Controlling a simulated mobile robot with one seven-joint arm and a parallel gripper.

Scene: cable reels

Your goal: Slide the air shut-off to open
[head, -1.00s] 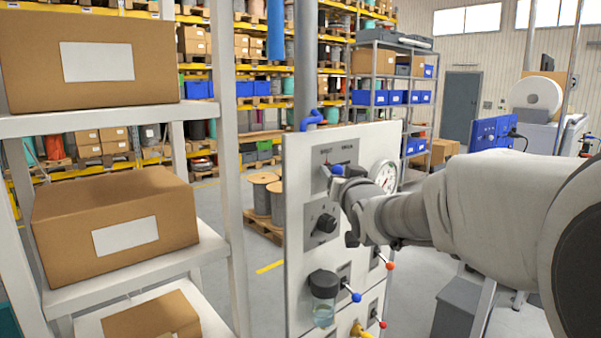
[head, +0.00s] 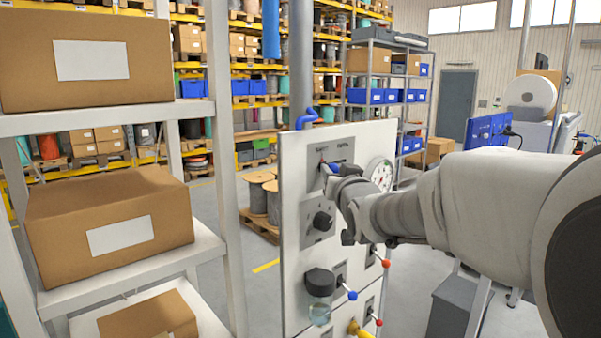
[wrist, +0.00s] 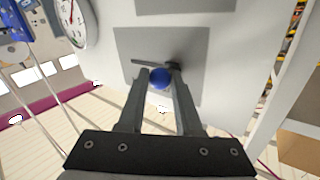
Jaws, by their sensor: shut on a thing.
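The air shut-off is a slider with a blue knob (head: 334,167) on a grey plate at the top of the white panel. Two small labels sit above its slot, too small to read surely. My gripper (head: 331,171) reaches in from the right and covers part of the knob. In the wrist view, the blue knob (wrist: 159,78) sits between the two fingertips of my gripper (wrist: 160,74), which are shut on it. The grey plate (wrist: 140,45) and a dark slot or stem show behind the fingers. The slider's exact place along its slot is partly hidden.
A round gauge (head: 380,175) is right of the slider, close to my wrist. Below are a black rotary knob (head: 323,220), a filter bowl (head: 320,296) and several small levers. A shelf with cardboard boxes (head: 105,225) stands left of the panel (head: 292,240).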

